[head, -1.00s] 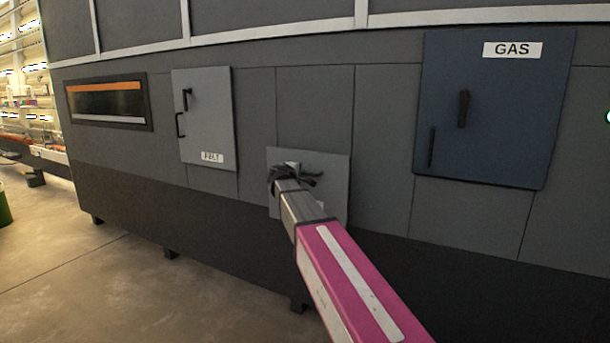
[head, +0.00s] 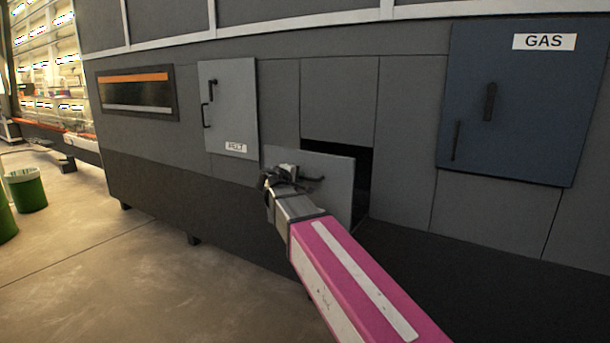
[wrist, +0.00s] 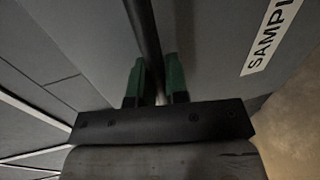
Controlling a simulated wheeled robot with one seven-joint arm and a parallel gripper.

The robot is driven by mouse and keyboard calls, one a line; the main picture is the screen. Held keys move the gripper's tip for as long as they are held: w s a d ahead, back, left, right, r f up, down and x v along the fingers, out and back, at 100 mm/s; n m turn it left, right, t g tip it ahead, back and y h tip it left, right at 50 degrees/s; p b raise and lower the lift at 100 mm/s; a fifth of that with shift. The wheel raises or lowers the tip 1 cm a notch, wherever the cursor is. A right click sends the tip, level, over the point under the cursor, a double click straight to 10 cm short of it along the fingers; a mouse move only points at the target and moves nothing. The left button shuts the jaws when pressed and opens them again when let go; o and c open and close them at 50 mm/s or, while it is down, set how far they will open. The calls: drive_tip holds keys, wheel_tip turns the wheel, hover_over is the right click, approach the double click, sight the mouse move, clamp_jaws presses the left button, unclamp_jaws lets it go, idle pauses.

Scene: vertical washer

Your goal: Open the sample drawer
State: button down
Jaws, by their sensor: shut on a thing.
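The sample drawer's grey front panel (head: 335,178) stands out from the machine face in the head view, with a dark opening showing above it and along its right side. In the wrist view the panel (wrist: 215,50) carries a white label reading "SAMPL", cut off by the picture edge. A dark bar handle (wrist: 143,35) runs between the green fingertips. My gripper (head: 285,180) is at the panel's left part in the head view. In the wrist view my gripper (wrist: 157,85) is shut on the handle. The drawer's inside is too dark to make out.
A grey door (head: 228,110) with a small label is left of the drawer. A blue GAS door (head: 515,110) is to the right. A dark window with an orange strip (head: 137,93) is further left. Green bins (head: 27,190) stand at the far left. The floor (head: 130,270) in front is clear.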

drive_tip(key=shift+f+v, duration=0.15)
drive_tip(key=shift+v, duration=0.6)
drive_tip(key=shift+f+v, duration=0.15)
drive_tip(key=shift+v, duration=0.65)
drive_tip(key=c, duration=1.1)
unclamp_jaws()
drive_tip(key=shift+c, duration=0.2)
drive_tip(key=v, duration=1.1)
drive_tip(key=shift+f, duration=0.1)
